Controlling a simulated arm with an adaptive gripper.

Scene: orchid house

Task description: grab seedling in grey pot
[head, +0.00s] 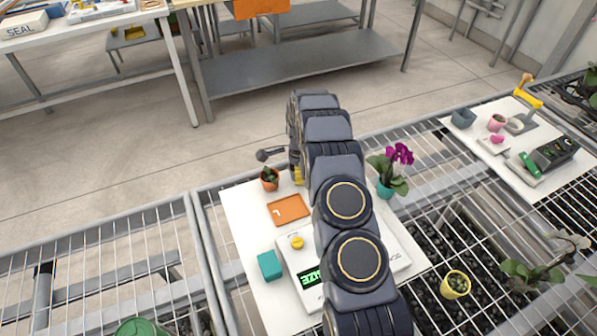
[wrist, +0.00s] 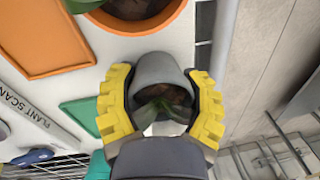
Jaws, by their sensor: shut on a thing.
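The grey pot (wrist: 160,68) is between the two yellow fingers of my gripper (wrist: 160,90) in the wrist view. The fingers press on its left and right sides. A small green seedling (wrist: 160,108) shows in dark soil inside the pot. In the head view my arm hides the grey pot, and only a bit of a yellow finger (head: 298,174) shows, at the far edge of the white board. I cannot tell whether the pot rests on the board or is off it.
A terracotta pot (head: 269,184) with a plant stands close to the gripper. An orange tray (head: 288,222), a teal box (head: 269,265) and a scale (head: 304,284) are on the white board (head: 236,208). A purple orchid in a teal pot (head: 385,190) stands right of my arm.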

